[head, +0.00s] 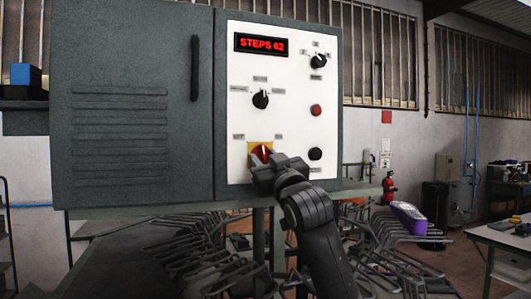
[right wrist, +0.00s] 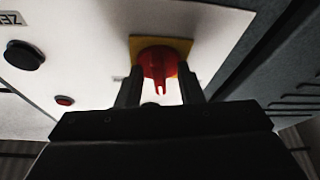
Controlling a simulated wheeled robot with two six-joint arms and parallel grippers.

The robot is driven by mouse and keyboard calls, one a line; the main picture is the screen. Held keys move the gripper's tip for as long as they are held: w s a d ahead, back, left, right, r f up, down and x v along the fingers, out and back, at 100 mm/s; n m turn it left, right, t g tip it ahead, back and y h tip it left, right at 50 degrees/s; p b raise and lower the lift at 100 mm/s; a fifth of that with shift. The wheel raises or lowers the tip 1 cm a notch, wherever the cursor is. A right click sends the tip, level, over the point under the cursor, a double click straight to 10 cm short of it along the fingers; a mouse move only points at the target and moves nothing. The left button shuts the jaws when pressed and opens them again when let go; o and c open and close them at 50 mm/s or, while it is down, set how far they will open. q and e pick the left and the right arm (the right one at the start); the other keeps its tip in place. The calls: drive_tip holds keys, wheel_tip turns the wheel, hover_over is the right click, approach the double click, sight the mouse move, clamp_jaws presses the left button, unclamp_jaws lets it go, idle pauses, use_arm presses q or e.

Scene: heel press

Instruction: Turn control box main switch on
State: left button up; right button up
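The grey control box (head: 130,120) has a white panel (head: 290,110) on its right part. The red main switch (head: 261,152) sits on a yellow plate low on the panel. Its knob, with a narrow handle, shows in the right wrist view (right wrist: 158,62). My right gripper (head: 268,165) is at the switch and hides its lower part in the head view. In the right wrist view its fingers (right wrist: 160,92) are apart, one on each side of the red knob. I cannot tell whether they touch it. My left gripper is not in view.
The panel also carries a red "STEPS 02" display (head: 261,45), two black selector knobs (head: 318,62) (head: 260,99), a red button (head: 316,110) and a black button (head: 315,154). Below the box is a rack of bent metal bars (head: 200,255). A table (head: 500,238) stands at the right.

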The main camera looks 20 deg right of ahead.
drive_tip(key=shift+w, duration=0.1)
drive_tip(key=shift+c, duration=0.7)
clamp_jaws()
